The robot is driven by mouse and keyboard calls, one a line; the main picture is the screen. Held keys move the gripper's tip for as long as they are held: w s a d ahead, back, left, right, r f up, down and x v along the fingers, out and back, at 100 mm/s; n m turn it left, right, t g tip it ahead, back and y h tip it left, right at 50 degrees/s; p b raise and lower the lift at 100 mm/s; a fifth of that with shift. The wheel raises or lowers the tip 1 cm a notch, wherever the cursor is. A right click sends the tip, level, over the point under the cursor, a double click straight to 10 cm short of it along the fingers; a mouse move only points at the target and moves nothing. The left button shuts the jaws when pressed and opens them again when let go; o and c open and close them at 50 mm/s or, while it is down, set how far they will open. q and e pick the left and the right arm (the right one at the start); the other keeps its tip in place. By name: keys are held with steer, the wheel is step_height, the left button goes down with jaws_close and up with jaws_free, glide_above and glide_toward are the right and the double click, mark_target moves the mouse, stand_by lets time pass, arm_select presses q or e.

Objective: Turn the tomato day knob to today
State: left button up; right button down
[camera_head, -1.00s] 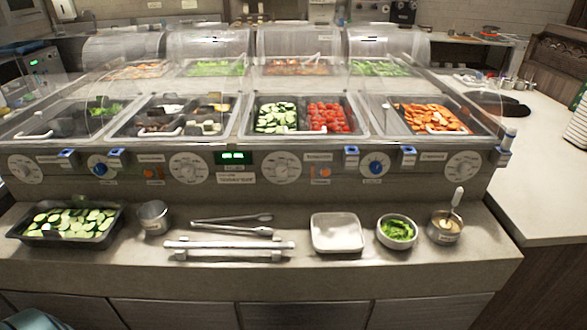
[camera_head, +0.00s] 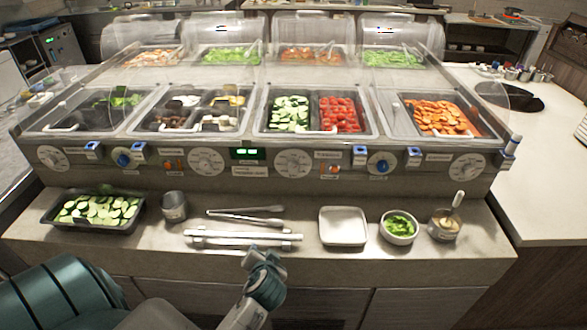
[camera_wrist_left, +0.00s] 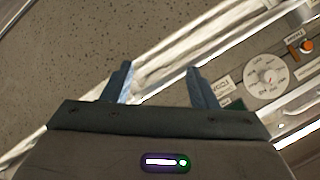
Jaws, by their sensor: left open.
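Chopped tomatoes (camera_head: 338,114) lie in the right half of a well, beside sliced cucumber. A round white dial (camera_head: 293,163) sits on the front panel below that well, left of an orange button (camera_head: 335,169). Its markings are too small to read, so I cannot confirm it is the tomato day knob. My left gripper (camera_head: 263,260) is over the counter's front, below and apart from the dials. In the wrist view its fingers (camera_wrist_left: 158,68) are apart and empty.
A green display (camera_head: 248,154) and more dials line the panel. Tongs (camera_head: 245,214) and a metal rail (camera_head: 240,238) lie on the counter. A cucumber tray (camera_head: 97,211), metal cup (camera_head: 173,206), white dish (camera_head: 343,226), bowl of greens (camera_head: 399,227) and sauce pot (camera_head: 445,224) stand there.

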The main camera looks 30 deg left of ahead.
arm_select(q)
steer(key=shift+t+y, duration=0.6)
steer(key=shift+y, duration=0.1)
steer(key=w+r, duration=0.2)
steer(key=r, duration=0.1)
steer(key=w+a+r, duration=0.1)
steer(key=r, duration=0.1)
steer(key=shift+r+p, duration=0.1)
steer(key=shift+p, duration=0.2)
steer(key=w+r+t+y, duration=0.1)
steer(key=w+r, duration=0.1)
steer(key=w, duration=0.1)
steer(key=m+t, duration=0.4)
glide_toward(293, 169)
steer(key=shift+y, duration=0.4)
steer(key=p+x, duration=0.3)
steer(key=x, duration=0.4)
steer(key=shift+w+d+f, duration=0.1)
steer(key=shift+w, duration=0.15)
steer(key=shift+w+a+f, duration=0.1)
steer(key=shift+w+a, duration=0.25)
steer(key=shift+w, duration=0.05)
steer(key=c, duration=1)
